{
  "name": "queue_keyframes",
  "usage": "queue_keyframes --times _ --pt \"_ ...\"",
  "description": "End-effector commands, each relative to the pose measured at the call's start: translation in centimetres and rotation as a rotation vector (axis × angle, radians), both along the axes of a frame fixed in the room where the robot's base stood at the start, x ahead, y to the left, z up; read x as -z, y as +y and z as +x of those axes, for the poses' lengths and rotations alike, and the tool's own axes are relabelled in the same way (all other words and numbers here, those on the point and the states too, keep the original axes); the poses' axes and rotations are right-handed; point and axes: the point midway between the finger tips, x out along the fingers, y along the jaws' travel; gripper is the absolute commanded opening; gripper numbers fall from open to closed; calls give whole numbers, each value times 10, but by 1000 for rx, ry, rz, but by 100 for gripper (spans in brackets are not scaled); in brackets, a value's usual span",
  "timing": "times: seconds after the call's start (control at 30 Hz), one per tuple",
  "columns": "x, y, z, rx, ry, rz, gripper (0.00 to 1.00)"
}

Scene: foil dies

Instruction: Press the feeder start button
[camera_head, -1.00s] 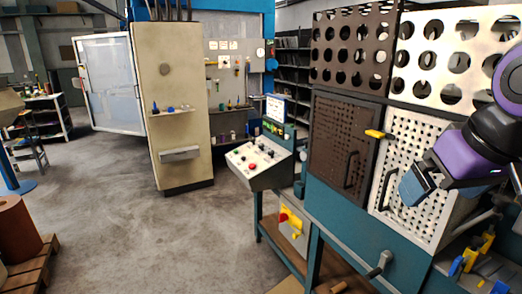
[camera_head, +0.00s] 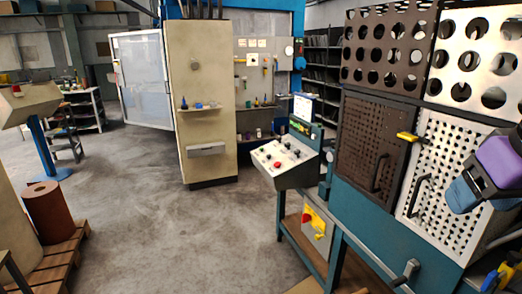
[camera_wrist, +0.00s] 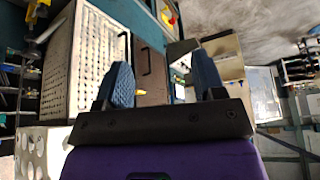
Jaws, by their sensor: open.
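A sloped control console (camera_head: 285,162) with several small buttons and a red knob (camera_head: 277,165) stands in the middle of the head view. A second sloped box (camera_head: 25,105) on a blue post at the far left carries a red button (camera_head: 16,90). No label is readable, so I cannot tell which button is the feeder start. My gripper (camera_head: 462,196) is at the right edge of the head view, before the white perforated panel and away from both boxes. In the wrist view its blue fingers (camera_wrist: 163,78) stand apart with nothing between them.
A brown roll (camera_head: 48,212) stands on a wooden pallet (camera_head: 65,262) at the left. A beige cabinet (camera_head: 201,110) stands behind the open grey floor (camera_head: 190,235). A blue bench with perforated panels (camera_head: 372,140) fills the right, with a yellow-handled tool (camera_head: 408,137).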

Motion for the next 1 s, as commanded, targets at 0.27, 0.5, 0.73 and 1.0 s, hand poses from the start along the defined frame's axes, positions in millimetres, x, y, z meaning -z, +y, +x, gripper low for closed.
queue_keyframes --times 0.27,0.5,0.73,1.0 --pt "0 0 0 0 0 0 0" --pt "0 0 0 0 0 0 0" --pt "0 0 0 0 0 0 0" --pt "0 0 0 0 0 0 0"
